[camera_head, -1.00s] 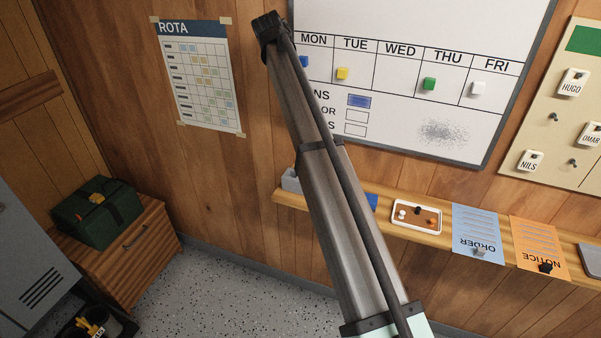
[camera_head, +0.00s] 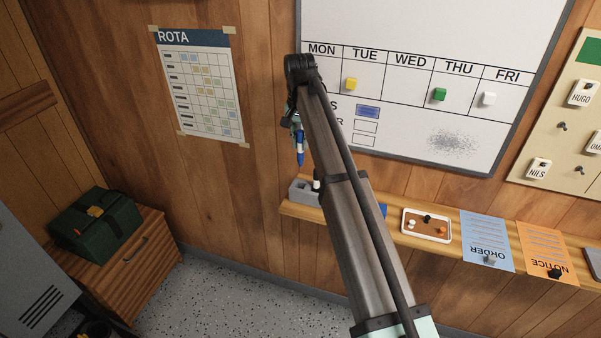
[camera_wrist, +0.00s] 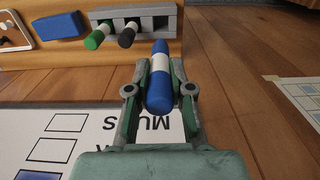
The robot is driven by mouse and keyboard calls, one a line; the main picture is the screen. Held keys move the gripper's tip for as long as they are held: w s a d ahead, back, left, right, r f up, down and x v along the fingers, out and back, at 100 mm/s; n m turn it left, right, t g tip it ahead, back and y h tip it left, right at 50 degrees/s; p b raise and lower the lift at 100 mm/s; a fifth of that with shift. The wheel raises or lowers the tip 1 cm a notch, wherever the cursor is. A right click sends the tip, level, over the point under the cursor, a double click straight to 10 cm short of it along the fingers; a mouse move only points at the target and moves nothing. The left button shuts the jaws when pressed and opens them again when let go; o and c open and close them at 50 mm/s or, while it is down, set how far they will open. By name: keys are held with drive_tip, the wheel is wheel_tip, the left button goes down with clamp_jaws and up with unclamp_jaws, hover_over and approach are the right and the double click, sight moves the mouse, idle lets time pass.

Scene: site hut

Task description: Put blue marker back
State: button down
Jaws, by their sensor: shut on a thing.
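The blue marker (camera_head: 299,148) is held pointing down beside the wall, above the grey marker holder (camera_head: 302,190). My gripper (camera_head: 297,122) is partly hidden by my arm in the head view. In the wrist view my gripper (camera_wrist: 159,85) is shut on the blue marker (camera_wrist: 159,90), which has a white band and sits between both fingers. The grey holder (camera_wrist: 165,12) lies ahead of the marker's far end, holding a green marker (camera_wrist: 98,36) and a black marker (camera_wrist: 128,34). A dark slot beside the black marker looks empty. The blue marker appears apart from the holder.
The holder stands at the left end of a wooden shelf (camera_head: 390,236). A blue block (camera_wrist: 60,26) and a tray (camera_head: 426,225) of small pieces are also on it. The whiteboard (camera_head: 420,120) is behind my arm.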

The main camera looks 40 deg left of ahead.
sight(300, 166)
wheel_tip(300, 166, down, 12)
drive_tip(key=p, duration=0.3)
drive_tip(key=shift+f, duration=0.25)
drive_tip(key=shift+f, duration=0.1)
drive_tip(key=c, duration=1)
unclamp_jaws()
drive_tip(key=shift+c, duration=0.2)
wheel_tip(300, 166, up, 12)
drive_tip(key=b, duration=0.3)
drive_tip(key=shift+a, duration=0.1)
